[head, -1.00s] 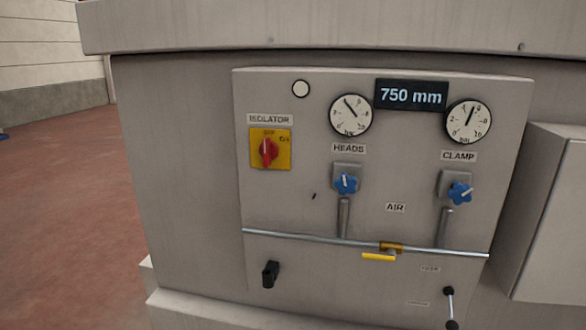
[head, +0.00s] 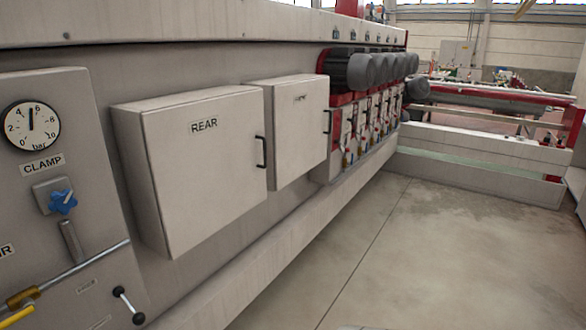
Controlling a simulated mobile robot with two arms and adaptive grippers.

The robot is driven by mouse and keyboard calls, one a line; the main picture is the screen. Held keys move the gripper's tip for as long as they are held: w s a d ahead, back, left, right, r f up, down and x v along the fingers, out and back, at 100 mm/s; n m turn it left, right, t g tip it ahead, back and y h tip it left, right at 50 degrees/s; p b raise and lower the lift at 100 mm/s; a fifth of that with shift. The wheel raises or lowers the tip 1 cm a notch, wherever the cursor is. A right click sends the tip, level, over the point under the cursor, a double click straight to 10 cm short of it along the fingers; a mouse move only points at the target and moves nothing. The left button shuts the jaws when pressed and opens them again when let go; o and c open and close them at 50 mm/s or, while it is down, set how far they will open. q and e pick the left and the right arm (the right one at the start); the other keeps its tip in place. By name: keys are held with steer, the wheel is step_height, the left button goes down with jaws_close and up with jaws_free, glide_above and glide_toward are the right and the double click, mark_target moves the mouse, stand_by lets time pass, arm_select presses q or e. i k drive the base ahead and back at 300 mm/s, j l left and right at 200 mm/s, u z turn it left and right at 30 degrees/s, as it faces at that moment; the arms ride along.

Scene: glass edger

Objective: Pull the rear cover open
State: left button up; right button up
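The rear cover (head: 205,175) is a light grey box door labelled REAR on the machine's side, left of centre in the head view. It looks shut. Its black handle (head: 261,152) is a vertical bar at the door's right edge. Neither of my grippers shows in the head view, and nothing is seen touching the cover or the handle.
A second grey cover (head: 298,125) with its own black handle stands just right of the rear cover. A panel with a clamp gauge (head: 32,125), blue knob (head: 63,201) and black lever (head: 129,305) is at left. Grey motors (head: 362,71) line the machine farther off. The concrete floor (head: 400,250) at right is clear.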

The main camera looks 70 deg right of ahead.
mark_target(208, 157)
steer(key=z, duration=1.65)
